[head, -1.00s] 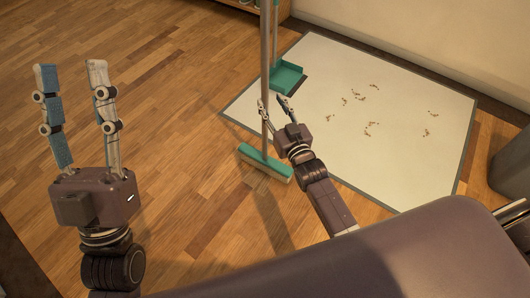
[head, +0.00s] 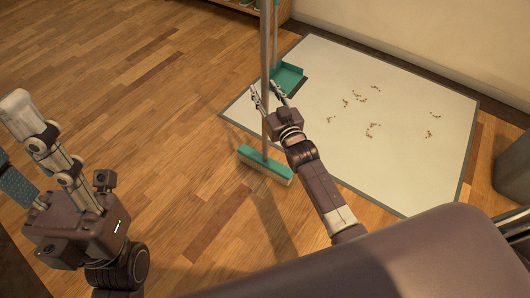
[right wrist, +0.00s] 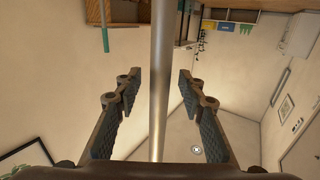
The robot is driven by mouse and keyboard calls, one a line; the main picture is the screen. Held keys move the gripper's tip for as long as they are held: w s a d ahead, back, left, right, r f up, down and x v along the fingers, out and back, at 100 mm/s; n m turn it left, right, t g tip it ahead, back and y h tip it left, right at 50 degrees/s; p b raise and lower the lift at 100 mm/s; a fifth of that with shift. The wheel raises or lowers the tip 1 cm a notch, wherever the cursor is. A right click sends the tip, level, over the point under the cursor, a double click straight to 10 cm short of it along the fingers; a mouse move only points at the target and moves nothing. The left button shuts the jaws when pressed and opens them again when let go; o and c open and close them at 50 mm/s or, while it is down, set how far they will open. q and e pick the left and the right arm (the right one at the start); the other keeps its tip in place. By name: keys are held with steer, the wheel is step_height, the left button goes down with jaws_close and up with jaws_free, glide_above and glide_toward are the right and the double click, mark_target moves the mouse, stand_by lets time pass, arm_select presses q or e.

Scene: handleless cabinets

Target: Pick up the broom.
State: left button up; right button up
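The broom (head: 265,165) stands upright on the wooden floor, with a grey metal handle and a teal head with pale bristles. My right gripper (head: 267,92) is open at the lower part of the handle. In the right wrist view the handle (right wrist: 161,70) runs between the two spread fingers of that gripper (right wrist: 151,85), with a gap on each side. My left gripper (head: 10,130) is at the left edge, away from the broom, with its fingers apart and part of it cut off by the frame.
A teal dustpan (head: 288,77) with an upright handle stands behind the broom. A white mat (head: 400,110) with a dark border lies to the right, with several small brown crumbs on it. A grey bin (head: 513,170) stands at the right edge. The floor at the left is clear.

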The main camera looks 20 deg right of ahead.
steer(key=shift+c, duration=0.3)
jaws_close()
steer(key=shift+r, duration=0.15)
steer(key=shift+r, duration=0.1)
